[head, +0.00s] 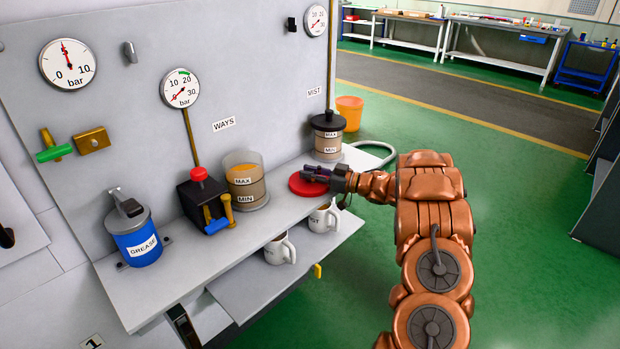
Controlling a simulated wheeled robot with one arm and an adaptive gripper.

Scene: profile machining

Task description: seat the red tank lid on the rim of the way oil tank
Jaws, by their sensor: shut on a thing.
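The way oil tank (246,190) is a clear cylinder with amber oil and MAX and MIN labels. It stands on the upper shelf under the WAYS label, and its top is open. The red tank lid (302,188) is a flat round disc at the right of the tank, low over or on the shelf; I cannot tell whether it touches the shelf. My gripper (314,175) reaches in from the right and is shut on the lid, covering part of it. The lid and the tank are apart.
A black-lidded mist tank (327,138) stands behind my gripper. A pump block with a red knob (199,174) is left of the way oil tank, and a blue grease can (134,235) farther left. White mugs (324,218) stand on the lower shelf (250,288).

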